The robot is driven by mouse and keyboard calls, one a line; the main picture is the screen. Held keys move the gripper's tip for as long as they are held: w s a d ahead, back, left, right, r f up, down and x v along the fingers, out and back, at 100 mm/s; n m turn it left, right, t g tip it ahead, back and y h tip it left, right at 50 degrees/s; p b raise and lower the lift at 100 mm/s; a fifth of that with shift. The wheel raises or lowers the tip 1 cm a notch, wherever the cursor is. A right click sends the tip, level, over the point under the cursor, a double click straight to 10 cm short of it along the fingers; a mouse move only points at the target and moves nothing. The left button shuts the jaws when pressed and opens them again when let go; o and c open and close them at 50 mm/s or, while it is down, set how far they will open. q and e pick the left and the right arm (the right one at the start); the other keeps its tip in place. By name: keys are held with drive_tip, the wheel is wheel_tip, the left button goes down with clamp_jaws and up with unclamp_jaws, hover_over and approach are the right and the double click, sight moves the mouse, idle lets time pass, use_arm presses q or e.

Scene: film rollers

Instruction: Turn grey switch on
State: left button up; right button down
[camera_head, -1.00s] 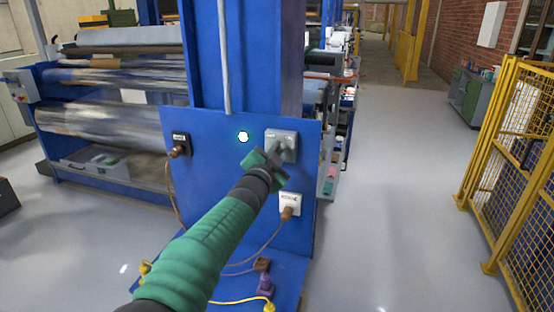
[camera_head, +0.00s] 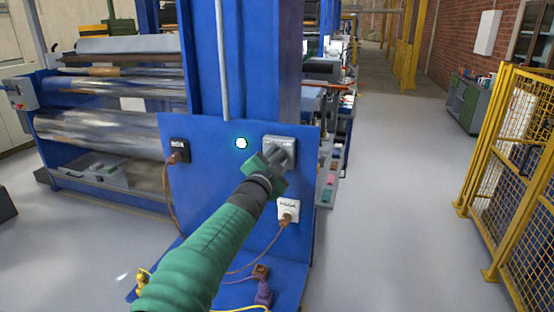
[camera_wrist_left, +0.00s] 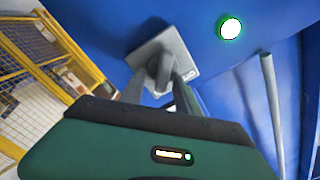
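The grey switch (camera_head: 286,141) is a box with a knob on the upper right of the blue panel (camera_head: 215,205). In the left wrist view its grey plate (camera_wrist_left: 185,60) and knob (camera_wrist_left: 160,68) show just ahead of my left gripper. My left gripper (camera_head: 279,158) reaches it from below and covers part of it in the head view. In the left wrist view the fingers of this gripper (camera_wrist_left: 158,88) stand apart, one on each side of the knob; I cannot tell whether they touch it. My right gripper is not in view.
A lit white light with a green rim (camera_head: 241,143) sits left of the switch. A black socket (camera_head: 180,148) and a white socket (camera_head: 289,209) with brown plugs are on the panel. Cables lie on the blue base. A yellow fence (camera_head: 510,170) stands right; the grey floor between is clear.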

use_arm(q)
drive_tip(key=shift+s+a+f, duration=0.1)
drive_tip(key=shift+s, duration=0.05)
drive_tip(key=b+v, duration=0.4)
drive_tip(key=v, duration=1.2)
drive_tip(key=shift+s+b, duration=0.25)
drive_tip(key=shift+b, duration=0.15)
drive_tip(key=shift+f, duration=0.1)
